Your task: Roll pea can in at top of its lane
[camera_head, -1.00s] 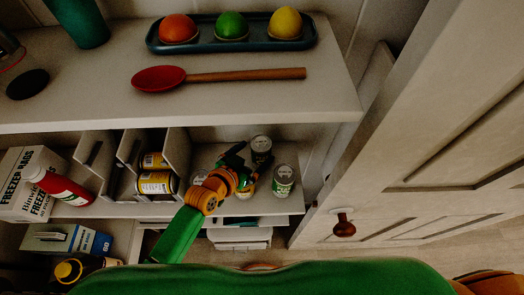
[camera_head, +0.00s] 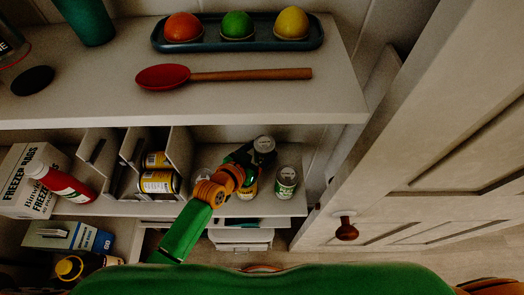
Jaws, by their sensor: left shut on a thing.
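My left gripper (camera_head: 256,157) reaches over the lower shelf and is shut on a can (camera_head: 264,144) at the back. The can stands about upright; its lid shows, but its lower part and label are mostly hidden by the gripper. A green-labelled can (camera_head: 286,183) stands apart to its right. Another can (camera_head: 251,187) is partly hidden beside my forearm, and a can lid (camera_head: 203,174) shows left of it. A grey lane rack (camera_head: 180,150) holds yellow-labelled cans (camera_head: 158,182) lying on their sides. My right gripper is out of view.
The upper shelf (camera_head: 240,108) overhangs the work area, with a red spoon (camera_head: 160,77) and a blue tray (camera_head: 318,40) on it. A door (camera_head: 440,170) is at right.

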